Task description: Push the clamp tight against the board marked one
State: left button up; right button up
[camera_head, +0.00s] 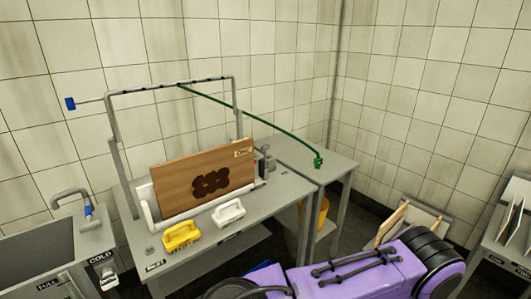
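A wooden board (195,178) with a dark brown stain and a small label reading "One" stands upright, slightly tilted, on the grey table. A grey clamp-like fitting (264,160) stands at the board's right end, partly behind it. I cannot tell whether it touches the board. A white bar (148,205) runs along the board's left edge and base. Neither of my grippers can be made out in the head view.
A yellow brush (182,236) and a white brush (228,212) lie before the board. A frame carries a green hose (250,115) above. A grey sink (40,248) is left, leaning boards (410,224) right. A purple and black body (350,272) fills the bottom right.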

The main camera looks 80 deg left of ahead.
aim_at(263, 171)
jog(key=u, duration=0.65)
jog(key=i, duration=0.85)
jog(key=u, duration=1.15)
jog(key=i, duration=0.4)
jog(key=u, duration=0.4)
